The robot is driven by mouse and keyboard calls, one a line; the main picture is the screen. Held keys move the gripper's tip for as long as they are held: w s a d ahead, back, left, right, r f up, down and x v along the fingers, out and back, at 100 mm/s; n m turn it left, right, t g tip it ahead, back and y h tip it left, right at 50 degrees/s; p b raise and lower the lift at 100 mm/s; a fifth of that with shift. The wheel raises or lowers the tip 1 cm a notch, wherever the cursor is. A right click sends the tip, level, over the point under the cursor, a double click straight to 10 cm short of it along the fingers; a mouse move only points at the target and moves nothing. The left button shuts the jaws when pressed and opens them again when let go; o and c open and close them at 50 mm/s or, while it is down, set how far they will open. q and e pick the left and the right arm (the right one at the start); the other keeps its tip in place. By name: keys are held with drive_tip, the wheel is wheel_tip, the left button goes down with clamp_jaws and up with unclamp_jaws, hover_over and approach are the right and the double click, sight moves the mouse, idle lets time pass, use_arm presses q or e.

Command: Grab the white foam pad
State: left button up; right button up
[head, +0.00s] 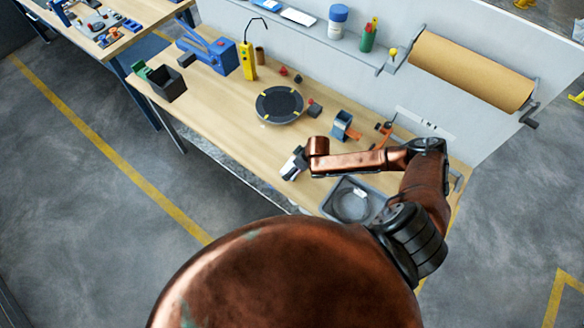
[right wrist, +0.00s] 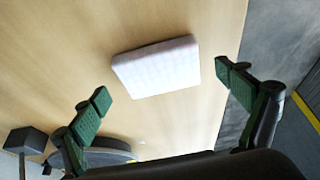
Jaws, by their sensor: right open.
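The white foam pad (right wrist: 157,67) is a flat pale rectangular block lying on the wooden bench top in the right wrist view. My right gripper (right wrist: 162,85) is open, with its two green fingertips apart on either side of the pad's near part. Nothing is between the fingers in a grip, and the pad appears farther from the camera than the fingertips. In the head view my right gripper (head: 292,164) is over the bench's front edge, and the pad cannot be clearly told apart there. My left gripper is not in view.
A black round turntable (head: 279,104) and a small dark block (head: 314,110) lie beyond the gripper. A grey tray (head: 333,207) is to its right. A blue holder (head: 342,122) stands behind. A paper roll (head: 470,70) hangs on the wall. Bare bench surrounds the pad.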

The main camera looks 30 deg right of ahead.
drive_tip(key=shift+w+a+f, duration=0.1)
drive_tip(key=shift+w+f, duration=0.1)
drive_tip(key=shift+f, duration=0.3)
drive_tip(key=shift+c, duration=0.7)
drive_tip(key=c, duration=0.7)
drive_tip(key=shift+c, duration=0.2)
